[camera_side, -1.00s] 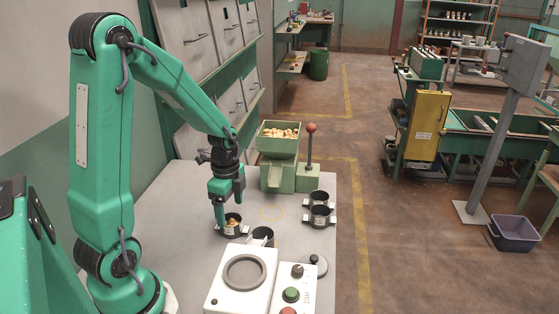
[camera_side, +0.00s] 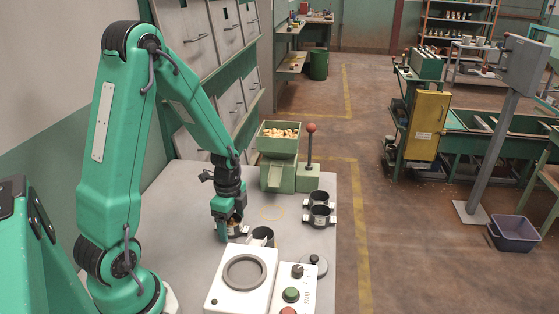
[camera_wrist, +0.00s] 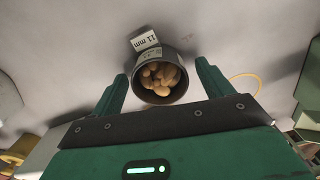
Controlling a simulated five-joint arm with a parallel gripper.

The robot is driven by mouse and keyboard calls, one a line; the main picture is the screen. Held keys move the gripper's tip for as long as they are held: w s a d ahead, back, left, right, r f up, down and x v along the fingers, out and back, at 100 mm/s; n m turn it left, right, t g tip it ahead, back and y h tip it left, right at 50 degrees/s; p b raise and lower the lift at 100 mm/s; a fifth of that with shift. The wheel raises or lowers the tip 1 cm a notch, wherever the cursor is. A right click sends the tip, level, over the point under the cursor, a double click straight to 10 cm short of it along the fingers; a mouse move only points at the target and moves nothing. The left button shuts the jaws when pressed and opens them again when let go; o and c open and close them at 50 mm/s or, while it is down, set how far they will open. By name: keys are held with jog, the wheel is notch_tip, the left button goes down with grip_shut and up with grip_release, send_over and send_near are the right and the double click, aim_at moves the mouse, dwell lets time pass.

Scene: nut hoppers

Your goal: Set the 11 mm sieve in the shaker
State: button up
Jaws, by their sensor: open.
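The 11 mm sieve (camera_wrist: 158,96) is a small dark cup with nuts in it and a white tag reading 11 mm. It stands on the grey bench, and in the side view it (camera_side: 234,233) is mostly hidden by my fingers. My gripper (camera_side: 229,226) is open and low over the bench at the sieve. In the wrist view my gripper (camera_wrist: 163,78) has one finger on each side of the sieve, with a gap visible at each side. The shaker (camera_side: 214,293) is a white box with an empty-looking round grey seat on top, in front of the sieve.
Another dark cup (camera_side: 263,234) stands right of the gripper, close behind the shaker. A knobbed lid (camera_side: 314,264) lies beside the control box (camera_side: 293,283). A green nut hopper (camera_side: 278,145) and a red-knobbed lever (camera_side: 310,145) stand behind.

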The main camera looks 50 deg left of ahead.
jog(key=shift+c, duration=0.2)
jog(key=c, duration=1.1)
jog(key=shift+r, duration=0.1)
jog(key=shift+c, duration=0.2)
notch_tip(320, 180, up, 10)
dwell(0.5)
